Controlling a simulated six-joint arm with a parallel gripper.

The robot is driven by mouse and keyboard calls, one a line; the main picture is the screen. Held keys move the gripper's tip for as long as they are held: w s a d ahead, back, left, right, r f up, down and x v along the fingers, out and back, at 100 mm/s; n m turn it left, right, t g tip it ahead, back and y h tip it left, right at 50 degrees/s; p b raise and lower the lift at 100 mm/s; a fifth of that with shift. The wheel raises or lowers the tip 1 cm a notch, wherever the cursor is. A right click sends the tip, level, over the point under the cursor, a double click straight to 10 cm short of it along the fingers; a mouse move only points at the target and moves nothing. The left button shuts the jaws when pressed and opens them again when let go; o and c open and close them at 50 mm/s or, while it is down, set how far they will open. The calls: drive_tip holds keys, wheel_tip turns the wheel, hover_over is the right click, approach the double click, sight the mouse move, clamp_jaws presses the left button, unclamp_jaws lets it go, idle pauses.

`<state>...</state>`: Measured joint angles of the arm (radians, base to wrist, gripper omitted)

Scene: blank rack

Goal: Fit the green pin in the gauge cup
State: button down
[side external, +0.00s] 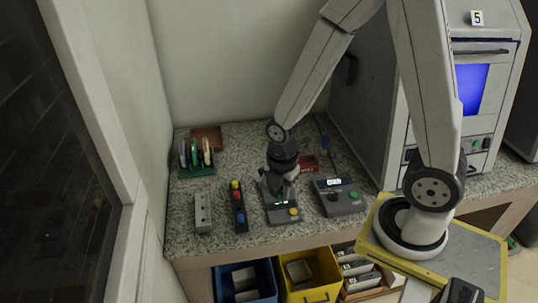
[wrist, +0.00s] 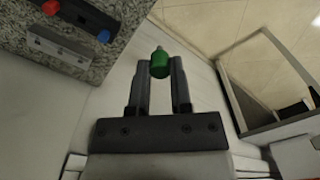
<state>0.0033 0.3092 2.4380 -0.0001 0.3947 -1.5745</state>
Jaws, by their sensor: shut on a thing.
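The green pin (wrist: 160,64) is between the two fingers of my gripper (wrist: 160,68) in the wrist view, near their tips. My gripper is shut on it. In the side external view my gripper (side external: 279,188) is low over a grey device (side external: 284,214) with a small lit display and a yellow button. The pin cannot be made out there. A second grey device (side external: 341,197) with a display and a green button stands to the right. I cannot tell which device bears the gauge cup; the cup itself is not clearly visible.
Left of my gripper stand a dark button box (side external: 239,207) and a light grey box (side external: 203,212). Behind are a green rack (side external: 197,172) with upright tools, a brown tray (side external: 207,138) and a red tray (side external: 309,163). A large grey machine (side external: 375,110) bounds the right.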

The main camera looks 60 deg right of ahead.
drive_tip(key=w+d+f, duration=0.1)
drive_tip(key=w+d, duration=0.3)
drive_tip(key=d, duration=0.3)
drive_tip(key=w+d+f, duration=0.2)
drive_tip(key=w+d, duration=0.1)
drive_tip(key=d, duration=0.3)
drive_tip(key=shift+w+d+f, duration=0.3)
drive_tip(key=shift+w+d, duration=0.05)
drive_tip(key=shift+d, duration=0.05)
drive_tip(key=shift+f, duration=0.2)
drive_tip(key=shift+f, duration=2.65)
drive_tip(key=shift+f, duration=1.65)
drive_tip(key=shift+c, duration=2.2)
unclamp_jaws()
